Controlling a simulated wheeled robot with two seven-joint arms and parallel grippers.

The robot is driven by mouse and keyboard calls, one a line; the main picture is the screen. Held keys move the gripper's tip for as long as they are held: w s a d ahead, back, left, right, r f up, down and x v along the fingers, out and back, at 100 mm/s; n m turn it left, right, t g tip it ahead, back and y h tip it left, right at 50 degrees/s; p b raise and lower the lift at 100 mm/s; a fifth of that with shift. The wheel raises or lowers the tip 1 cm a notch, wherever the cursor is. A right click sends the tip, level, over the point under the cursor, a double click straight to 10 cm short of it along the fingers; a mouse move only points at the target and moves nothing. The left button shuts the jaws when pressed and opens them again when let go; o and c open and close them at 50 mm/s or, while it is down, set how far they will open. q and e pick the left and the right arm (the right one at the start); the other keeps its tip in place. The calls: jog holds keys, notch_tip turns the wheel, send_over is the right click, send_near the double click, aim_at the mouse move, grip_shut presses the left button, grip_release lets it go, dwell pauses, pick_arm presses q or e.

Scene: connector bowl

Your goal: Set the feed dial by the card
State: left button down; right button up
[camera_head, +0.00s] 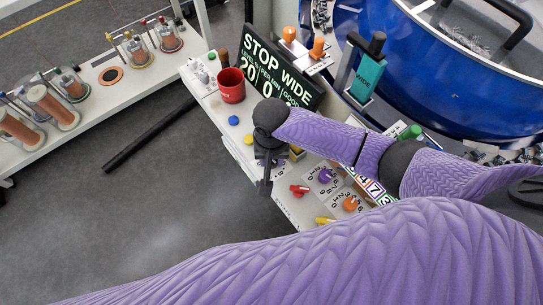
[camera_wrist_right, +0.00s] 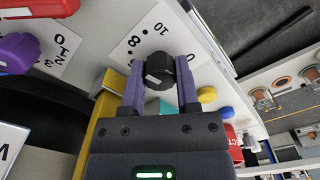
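In the right wrist view, my right gripper (camera_wrist_right: 160,75) has its two purple fingers on either side of a black dial knob (camera_wrist_right: 158,72) and appears closed on it. The knob has a white mark and sits on a white scale plate (camera_wrist_right: 140,38) showing 8 and 10. In the head view, my right gripper (camera_head: 265,180) points down at the panel and hides this dial. A card strip with coloured, framed digits (camera_head: 373,188), a 4 and a 7 among them, is partly covered by my arm. I cannot read a label naming the feed dial. My left gripper is out of view.
A purple dial (camera_head: 326,176), an orange dial (camera_head: 350,204) and a red knob (camera_head: 299,190) are close by. A red mug (camera_head: 231,86) and a black STOP WIDE sign (camera_head: 277,68) stand behind. A blue bowl (camera_head: 440,60) fills the upper right.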

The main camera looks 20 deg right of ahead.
grip_shut()
